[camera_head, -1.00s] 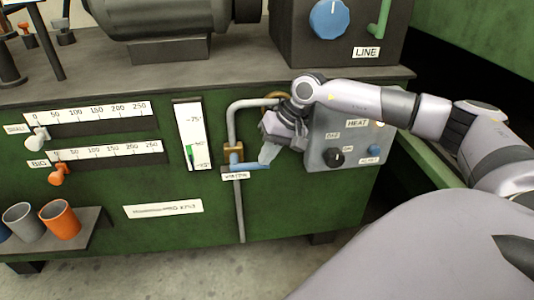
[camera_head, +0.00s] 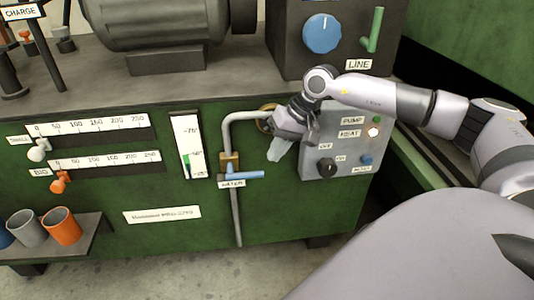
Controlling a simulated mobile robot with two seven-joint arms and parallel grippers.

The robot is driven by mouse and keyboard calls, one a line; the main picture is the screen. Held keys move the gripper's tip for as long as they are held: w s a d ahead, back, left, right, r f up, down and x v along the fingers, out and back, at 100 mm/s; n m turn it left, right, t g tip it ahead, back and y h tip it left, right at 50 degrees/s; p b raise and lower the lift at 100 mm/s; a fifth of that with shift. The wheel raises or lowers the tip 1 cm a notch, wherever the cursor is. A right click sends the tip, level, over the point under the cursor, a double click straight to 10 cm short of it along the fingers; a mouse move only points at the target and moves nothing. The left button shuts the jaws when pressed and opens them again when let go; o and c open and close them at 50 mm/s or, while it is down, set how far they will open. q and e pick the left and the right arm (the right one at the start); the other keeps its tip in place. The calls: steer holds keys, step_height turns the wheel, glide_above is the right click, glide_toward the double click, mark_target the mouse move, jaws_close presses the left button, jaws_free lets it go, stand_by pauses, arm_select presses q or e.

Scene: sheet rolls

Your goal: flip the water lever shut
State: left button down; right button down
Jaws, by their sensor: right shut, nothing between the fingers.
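The blue water lever (camera_head: 246,175) lies roughly level, crosswise to the upright grey pipe (camera_head: 236,208), and points right from the brass valve (camera_head: 229,162). The "WATER" label (camera_head: 232,184) is just below it. My right gripper (camera_head: 277,152) is shut and empty. It is above and to the right of the lever's free end, with a visible gap between them. My left gripper is not in view.
A grey control box (camera_head: 310,168) with a black knob (camera_head: 326,165) and a lit lamp (camera_head: 372,132) is right of my gripper. The pipe bends near my wrist. A cup shelf (camera_head: 92,232) is at lower left.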

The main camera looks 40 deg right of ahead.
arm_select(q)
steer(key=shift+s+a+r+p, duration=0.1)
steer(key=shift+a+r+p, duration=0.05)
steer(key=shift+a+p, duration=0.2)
arm_select(e)
steer(key=s+d+r, duration=0.2)
steer(key=s+d, duration=0.1)
steer(key=d, duration=0.1)
steer(key=shift+s+d+r, duration=0.2)
steer(key=shift+s+d, duration=0.1)
steer(key=shift+d, duration=0.1)
